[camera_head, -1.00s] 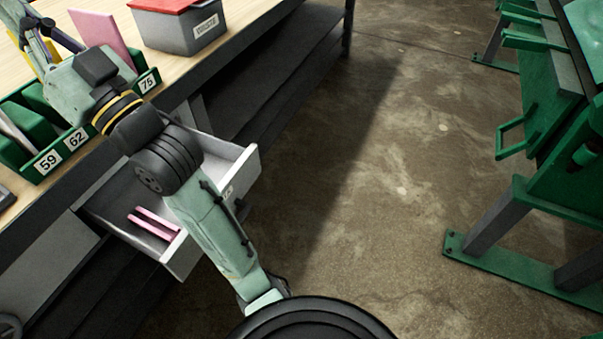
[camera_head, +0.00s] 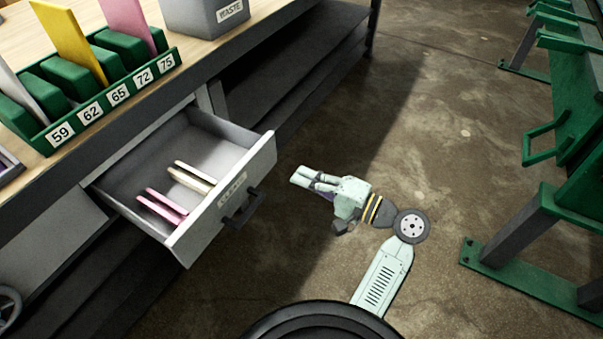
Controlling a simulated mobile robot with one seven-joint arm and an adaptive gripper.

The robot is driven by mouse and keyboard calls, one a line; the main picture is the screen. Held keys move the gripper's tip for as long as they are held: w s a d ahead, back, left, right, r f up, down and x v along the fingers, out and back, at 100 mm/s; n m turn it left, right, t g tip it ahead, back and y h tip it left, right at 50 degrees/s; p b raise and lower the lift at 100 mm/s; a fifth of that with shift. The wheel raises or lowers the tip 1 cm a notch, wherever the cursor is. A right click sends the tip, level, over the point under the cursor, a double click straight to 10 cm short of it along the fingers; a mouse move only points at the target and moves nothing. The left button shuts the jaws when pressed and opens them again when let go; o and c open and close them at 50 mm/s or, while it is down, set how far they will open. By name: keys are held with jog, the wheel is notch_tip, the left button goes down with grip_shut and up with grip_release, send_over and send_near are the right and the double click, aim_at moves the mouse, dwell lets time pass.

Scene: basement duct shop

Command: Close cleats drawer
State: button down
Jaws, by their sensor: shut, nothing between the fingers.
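The cleats drawer (camera_head: 150,168) is pulled open under the workbench. Its grey front carries a label, too blurred to read fully, and a dark handle (camera_head: 243,209). Pink strips (camera_head: 162,206) and cream strips (camera_head: 190,177) lie inside it. My gripper (camera_head: 295,177) is shut and empty. It is to the right of the drawer front, over the floor, with a gap between its fingertips and the front, and it points left toward the drawer.
A green rack (camera_head: 95,105) with numbered slots and coloured plates stands on the bench, beside a grey waste bin (camera_head: 207,16). A dark lower shelf (camera_head: 290,75) runs under the bench. A green machine (camera_head: 575,150) stands at right. The floor between is clear.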

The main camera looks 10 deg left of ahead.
jog(key=p+x, duration=0.2)
jog(key=x, duration=0.9)
jog(key=shift+a, duration=0.1)
jog(key=b, duration=0.1)
send_near(169, 117)
jog(key=x, duration=0.5)
jog(key=shift+a+f, duration=0.2)
jog(key=shift+a, duration=0.05)
jog(key=shift+w+a, duration=0.25)
jog(key=shift+a, duration=0.25)
jog(key=shift+r+b, duration=0.1)
jog(key=shift+b, duration=0.2)
jog(key=shift+w+r, duration=0.1)
